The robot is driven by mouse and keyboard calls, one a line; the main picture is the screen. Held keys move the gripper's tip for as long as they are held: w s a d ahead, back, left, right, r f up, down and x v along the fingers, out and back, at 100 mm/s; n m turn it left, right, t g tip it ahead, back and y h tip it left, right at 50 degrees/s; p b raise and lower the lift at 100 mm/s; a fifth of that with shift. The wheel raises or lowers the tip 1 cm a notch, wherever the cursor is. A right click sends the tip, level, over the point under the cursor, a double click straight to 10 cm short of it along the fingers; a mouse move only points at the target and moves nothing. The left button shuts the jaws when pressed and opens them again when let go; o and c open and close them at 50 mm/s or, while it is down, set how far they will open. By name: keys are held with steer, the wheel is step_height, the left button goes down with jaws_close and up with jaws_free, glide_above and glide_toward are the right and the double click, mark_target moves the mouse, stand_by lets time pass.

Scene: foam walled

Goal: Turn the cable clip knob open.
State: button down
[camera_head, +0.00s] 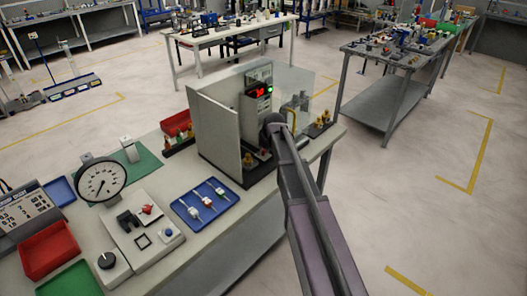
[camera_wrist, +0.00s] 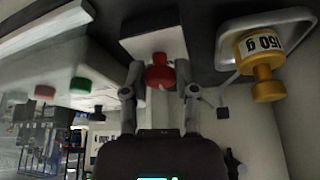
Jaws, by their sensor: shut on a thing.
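A red knob (camera_wrist: 158,72) sits on a pale block (camera_wrist: 153,37) in the wrist view. The two fingers of my gripper (camera_wrist: 160,88) stand on either side of the knob and are shut on it. The knob's turn angle is hard to read, and no cable can be made out at the block. In the head view my arm reaches into a walled enclosure (camera_head: 214,120) on the near bench, and the arm hides the fingertips and the knob.
A brass weight (camera_wrist: 260,62) stands close to the right of my gripper. A blue tray (camera_head: 205,203) and a dial gauge (camera_head: 100,181) are on the bench (camera_head: 185,262).

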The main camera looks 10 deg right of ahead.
steer(key=shift+n+y, duration=0.3)
steer(key=shift+n, duration=0.6)
steer(key=shift+c, duration=1.9)
jaws_free()
steer(key=shift+m, duration=0.4)
steer(key=shift+m+h, duration=1)
steer(key=shift+m, duration=1.4)
steer(key=shift+r, duration=0.2)
steer(key=p+v, duration=1.2)
steer(key=v, duration=0.1)
steer(key=shift+s+a+p, duration=0.15)
steer(key=shift+s+p, duration=0.1)
steer(key=shift+p, duration=0.1)
